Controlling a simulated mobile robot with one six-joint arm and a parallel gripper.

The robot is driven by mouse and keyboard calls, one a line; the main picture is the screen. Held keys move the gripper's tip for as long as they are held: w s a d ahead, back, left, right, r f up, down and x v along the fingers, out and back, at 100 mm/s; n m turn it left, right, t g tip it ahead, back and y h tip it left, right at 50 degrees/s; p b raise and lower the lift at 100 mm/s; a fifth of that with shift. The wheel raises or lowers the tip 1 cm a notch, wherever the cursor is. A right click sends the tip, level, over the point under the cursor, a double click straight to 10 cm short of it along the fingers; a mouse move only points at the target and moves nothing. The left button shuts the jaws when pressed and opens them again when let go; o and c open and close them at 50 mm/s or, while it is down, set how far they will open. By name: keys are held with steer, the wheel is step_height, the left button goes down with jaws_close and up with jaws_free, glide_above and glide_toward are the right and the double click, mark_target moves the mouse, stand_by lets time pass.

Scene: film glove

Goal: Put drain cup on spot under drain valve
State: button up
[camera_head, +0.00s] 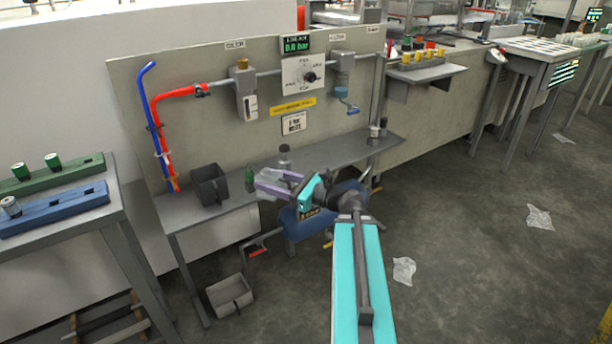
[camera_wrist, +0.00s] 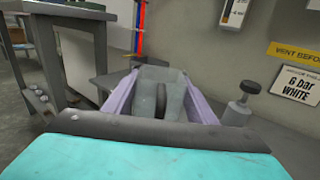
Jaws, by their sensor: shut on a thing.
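My gripper (camera_head: 272,184) is shut on a pale, translucent grey cup (camera_head: 266,176), in front of the shelf along the panel. In the wrist view the cup (camera_wrist: 172,84) sits between the two lilac fingers, with a dark strip across its middle. A filter unit with a blue bowl (camera_head: 341,90) hangs on the pipe to the right of my gripper. A blue part (camera_head: 352,109), possibly its drain valve, is below it. I cannot make out a marked spot on the shelf under it. The cup is apart from that area.
A dark open bin (camera_head: 209,185) stands on the shelf (camera_head: 340,153) to the left. A blue tank (camera_head: 298,226) is below. The shelf's right middle looks clear.

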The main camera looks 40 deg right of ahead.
steer(key=w+a+n+g+y, duration=0.2)
steer(key=a+n+g+y, duration=0.3)
steer(key=a, duration=2)
steer(key=shift+a+r+y, duration=0.25)
steer(key=shift+r+y, duration=0.2)
steer(key=shift+y, duration=0.25)
steer(key=shift+d, duration=0.15)
